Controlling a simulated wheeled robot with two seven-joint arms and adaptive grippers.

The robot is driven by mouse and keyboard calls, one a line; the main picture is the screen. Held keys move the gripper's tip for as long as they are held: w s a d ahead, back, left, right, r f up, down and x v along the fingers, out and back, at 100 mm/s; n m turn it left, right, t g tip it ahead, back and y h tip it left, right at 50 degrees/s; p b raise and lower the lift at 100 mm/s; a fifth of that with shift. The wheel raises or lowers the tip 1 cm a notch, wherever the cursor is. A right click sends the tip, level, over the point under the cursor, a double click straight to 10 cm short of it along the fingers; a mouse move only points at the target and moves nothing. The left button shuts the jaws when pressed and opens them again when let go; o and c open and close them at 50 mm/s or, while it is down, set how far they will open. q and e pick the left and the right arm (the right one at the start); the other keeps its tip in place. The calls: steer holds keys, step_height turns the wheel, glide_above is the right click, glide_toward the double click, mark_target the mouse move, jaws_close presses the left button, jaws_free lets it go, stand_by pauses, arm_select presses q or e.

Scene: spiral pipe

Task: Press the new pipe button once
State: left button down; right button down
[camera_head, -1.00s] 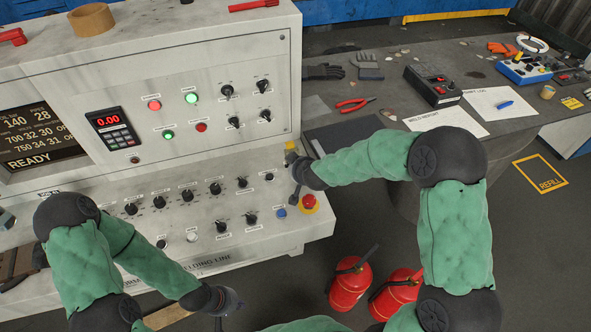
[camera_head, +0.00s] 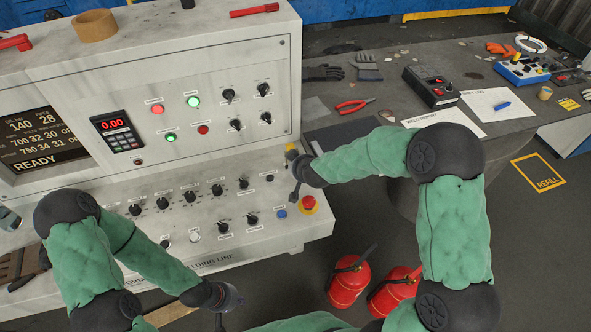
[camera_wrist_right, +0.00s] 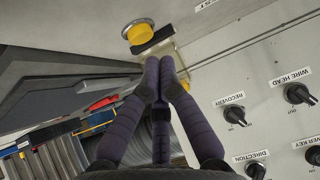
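The pale control panel (camera_head: 90,187) carries several buttons and knobs; its small labels are mostly unreadable in the head view, and I cannot tell which button is the new pipe one. A yellow button (camera_head: 291,149) sits near the panel's right edge and also shows in the right wrist view (camera_wrist_right: 140,33). A blue button (camera_head: 282,213) and a white button (camera_head: 195,237) are lower. My right gripper (camera_head: 295,198) is shut and empty; in the wrist view its fingertips (camera_wrist_right: 160,62) meet just below the yellow button, contact unclear. My left gripper (camera_head: 221,318) hangs at the bottom edge, its fingers partly cut off.
A red emergency knob (camera_head: 309,202) stands right beside the blue button. Black knobs (camera_head: 217,190) crowd the sloping panel. A grey table (camera_head: 450,65) with papers and tools is at the right. Two red extinguishers (camera_head: 347,284) stand on the floor below the panel.

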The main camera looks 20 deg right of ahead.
steer(key=shift+r+p, duration=2.25)
steer(key=shift+r, duration=0.05)
steer(key=shift+f, duration=0.1)
